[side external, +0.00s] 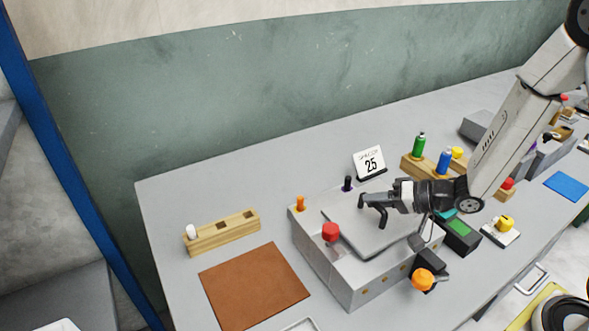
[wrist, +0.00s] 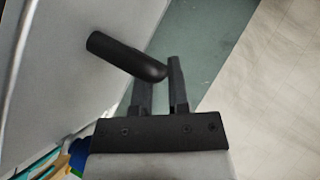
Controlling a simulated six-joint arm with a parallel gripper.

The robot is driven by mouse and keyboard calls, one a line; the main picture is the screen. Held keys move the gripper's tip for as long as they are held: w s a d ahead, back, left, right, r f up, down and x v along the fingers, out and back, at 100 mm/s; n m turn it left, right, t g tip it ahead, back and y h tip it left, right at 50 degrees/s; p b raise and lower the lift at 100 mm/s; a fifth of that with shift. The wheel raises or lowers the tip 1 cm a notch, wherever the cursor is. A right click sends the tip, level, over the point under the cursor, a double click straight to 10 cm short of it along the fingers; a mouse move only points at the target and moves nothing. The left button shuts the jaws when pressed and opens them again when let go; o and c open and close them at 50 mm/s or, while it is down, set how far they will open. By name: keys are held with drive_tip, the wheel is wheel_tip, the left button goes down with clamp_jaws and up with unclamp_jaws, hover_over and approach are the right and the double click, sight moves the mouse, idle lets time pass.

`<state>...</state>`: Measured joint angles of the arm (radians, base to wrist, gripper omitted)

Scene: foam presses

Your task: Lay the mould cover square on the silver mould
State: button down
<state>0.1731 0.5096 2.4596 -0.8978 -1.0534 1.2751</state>
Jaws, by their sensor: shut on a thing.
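The silver mould (side external: 352,287) is a block near the middle of the bench in the side view. The mould cover (side external: 376,232) is a flat grey plate with a dark bent handle (side external: 366,203). The plate is over the top of the mould; I cannot tell whether it touches or hangs just above. My gripper (side external: 384,197) reaches in from the right and is shut on the handle. In the wrist view the handle (wrist: 125,55) passes between the fingers (wrist: 160,88), and the cover (wrist: 62,70) fills the left. The plate's far edge is partly hidden by my gripper.
A red knob (side external: 331,231), an orange peg (side external: 300,204) and a dark peg (side external: 347,184) stand around the mould. An orange knob (side external: 422,279) juts from its right side. A calendar (side external: 370,161) stands behind. A brown mat (side external: 254,287) lies left.

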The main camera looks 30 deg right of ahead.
drive_tip(key=shift+f, duration=0.6)
idle(0.6)
drive_tip(key=c, duration=0.5)
unclamp_jaws()
drive_tip(key=shift+c, duration=0.2)
drive_tip(key=shift+d, duration=0.1)
drive_tip(key=shift+v, duration=1.35)
wheel_tip(320, 180, up, 7)
